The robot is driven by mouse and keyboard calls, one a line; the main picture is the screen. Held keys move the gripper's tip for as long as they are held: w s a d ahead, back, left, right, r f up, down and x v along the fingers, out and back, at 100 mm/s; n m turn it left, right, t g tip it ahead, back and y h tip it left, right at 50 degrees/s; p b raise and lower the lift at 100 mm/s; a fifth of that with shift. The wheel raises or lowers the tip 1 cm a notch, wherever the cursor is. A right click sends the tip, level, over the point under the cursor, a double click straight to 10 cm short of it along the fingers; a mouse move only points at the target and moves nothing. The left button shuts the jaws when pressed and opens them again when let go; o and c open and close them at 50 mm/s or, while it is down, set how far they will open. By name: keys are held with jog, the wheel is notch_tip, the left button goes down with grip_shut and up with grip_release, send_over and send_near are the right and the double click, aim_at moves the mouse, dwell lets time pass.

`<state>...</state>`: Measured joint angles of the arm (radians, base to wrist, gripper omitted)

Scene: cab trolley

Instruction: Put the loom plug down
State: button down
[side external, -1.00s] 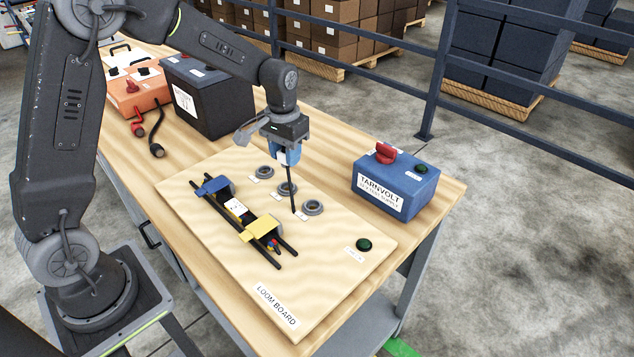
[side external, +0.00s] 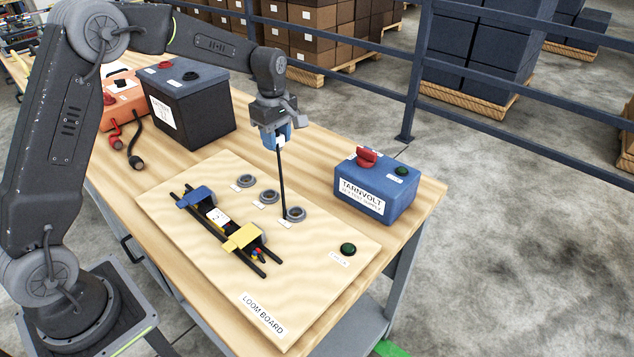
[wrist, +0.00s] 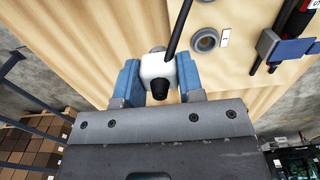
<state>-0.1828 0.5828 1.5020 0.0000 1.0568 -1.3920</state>
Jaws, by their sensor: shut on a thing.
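My gripper (side external: 279,138) is above the far side of the loom board (side external: 330,250), its blue fingers shut on the loom plug. In the wrist view the plug (wrist: 158,70) is a white block with a dark round end, between the two blue fingers (wrist: 159,85). A black cable (side external: 282,185) runs from the plug down to the board near the front ring socket. The plug is held clear of the board. In the side view the fingers hide most of it.
Three grey ring sockets (side external: 295,214) sit in a row on the board. A rail rack with a blue clamp (side external: 197,196) and yellow clamp (side external: 243,238) lies left of them. A blue Tarnvolt box (side external: 372,192) stands right, a black battery (side external: 190,105) behind. A green button (side external: 348,249) is at front right.

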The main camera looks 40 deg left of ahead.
send_over(317, 189)
notch_tip(317, 189, down, 6)
jog(key=shift+r, duration=0.1)
jog(key=shift+f, duration=2)
jog(key=shift+f, duration=0.1)
jog(key=c, duration=0.7)
grip_release()
jog(key=shift+c, duration=0.2)
notch_tip(317, 189, up, 12)
jog(key=shift+r, duration=0.2)
